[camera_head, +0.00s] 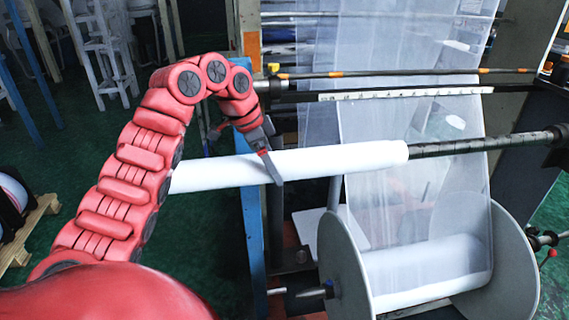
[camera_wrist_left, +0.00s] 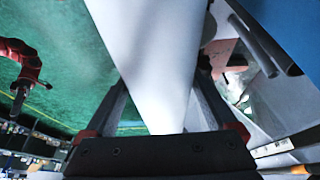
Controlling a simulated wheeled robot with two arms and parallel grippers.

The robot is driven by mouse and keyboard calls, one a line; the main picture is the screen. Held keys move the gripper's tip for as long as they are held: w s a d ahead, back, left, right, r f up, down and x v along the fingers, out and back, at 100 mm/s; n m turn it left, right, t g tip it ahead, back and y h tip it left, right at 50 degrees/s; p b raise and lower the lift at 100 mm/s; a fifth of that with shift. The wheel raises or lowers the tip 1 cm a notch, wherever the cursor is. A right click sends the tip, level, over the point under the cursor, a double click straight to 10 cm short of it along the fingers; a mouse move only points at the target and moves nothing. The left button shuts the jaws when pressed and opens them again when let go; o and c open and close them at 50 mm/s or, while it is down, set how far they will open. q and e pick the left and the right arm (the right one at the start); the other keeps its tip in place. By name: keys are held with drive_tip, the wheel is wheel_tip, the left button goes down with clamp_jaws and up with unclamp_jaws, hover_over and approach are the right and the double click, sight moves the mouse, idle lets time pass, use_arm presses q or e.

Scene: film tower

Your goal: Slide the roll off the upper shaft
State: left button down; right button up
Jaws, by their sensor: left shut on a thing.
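The white roll (camera_head: 330,161) lies across the head view, with its right end around the left part of the dark upper shaft (camera_head: 470,146). The shaft's right part is bare up to its mount. My left gripper (camera_head: 268,168) is shut on the roll left of its middle, with a finger across its front. In the left wrist view the white roll (camera_wrist_left: 160,60) runs between the two fingers of my left gripper (camera_wrist_left: 165,112). The roll's left end is partly behind my left arm. My right gripper is not clearly seen in the head view.
Below, a spool with grey round flanges (camera_head: 345,262) holds a white film roll (camera_head: 430,265). A blue post (camera_head: 252,235) stands under the roll. A wooden pallet (camera_head: 28,235) lies on the green floor at left.

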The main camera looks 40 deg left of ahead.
sight(178, 174)
use_arm(q)
drive_tip(key=shift+s+a, duration=0.55)
drive_tip(key=shift+s, duration=0.1)
drive_tip(key=shift+s+a+p, duration=0.5)
drive_tip(key=shift+s+a, duration=0.75)
drive_tip(key=shift+s, duration=0.25)
drive_tip(key=shift+s+a+p, duration=0.45)
drive_tip(key=shift+s+a, duration=0.8)
drive_tip(key=shift+s, duration=0.25)
drive_tip(key=shift+s+a+r+p, duration=0.1)
drive_tip(key=shift+s+a+p, duration=0.4)
drive_tip(key=shift+s+a, duration=0.95)
drive_tip(key=shift+s+a+f+p, duration=0.1)
drive_tip(key=shift+s+a+p, duration=0.35)
drive_tip(key=shift+s+a, duration=1)
drive_tip(key=shift+s+a+r+p, duration=0.1)
drive_tip(key=shift+s+a+p, duration=0.4)
drive_tip(key=shift+s+a, duration=0.95)
drive_tip(key=shift+s+a+p, duration=0.1)
drive_tip(key=shift+s+a, duration=0.15)
drive_tip(key=shift+s, duration=0.35)
drive_tip(key=shift+s+a+p, duration=0.15)
drive_tip(key=shift+s+a, duration=0.1)
drive_tip(key=shift+s, duration=0.35)
drive_tip(key=shift+s+a+p, duration=0.1)
drive_tip(key=shift+s+a, duration=0.15)
drive_tip(key=shift+s, duration=0.35)
drive_tip(key=shift+s+a+p, duration=0.4)
drive_tip(key=shift+s+a, duration=0.95)
drive_tip(key=shift+s, duration=0.2)
